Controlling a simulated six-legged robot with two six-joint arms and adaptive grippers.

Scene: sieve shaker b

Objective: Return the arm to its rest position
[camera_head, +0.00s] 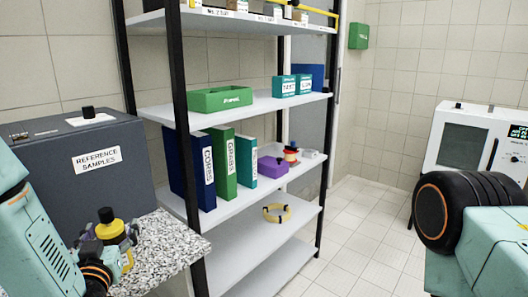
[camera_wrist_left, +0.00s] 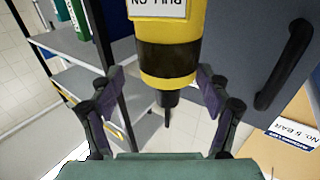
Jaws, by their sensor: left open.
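My left gripper (camera_head: 108,240) is at the lower left of the head view, over the speckled counter, beside a yellow bottle (camera_head: 111,228) with a black cap. In the left wrist view, my left gripper (camera_wrist_left: 158,92) is open, with one dark finger on each side of the yellow bottle (camera_wrist_left: 170,65). Gaps show between the fingers and the bottle, which has a dark band, a white label and a black tip. My arm partly hides the bottle in the head view. My right gripper is out of view; only part of my right arm shows.
A grey reference samples case (camera_head: 60,165) stands behind the bottle on the counter (camera_head: 180,235). A shelf rack (camera_head: 260,105) with binders and bins is just right. A white appliance (camera_head: 470,140) stands far right. The tiled floor between is clear.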

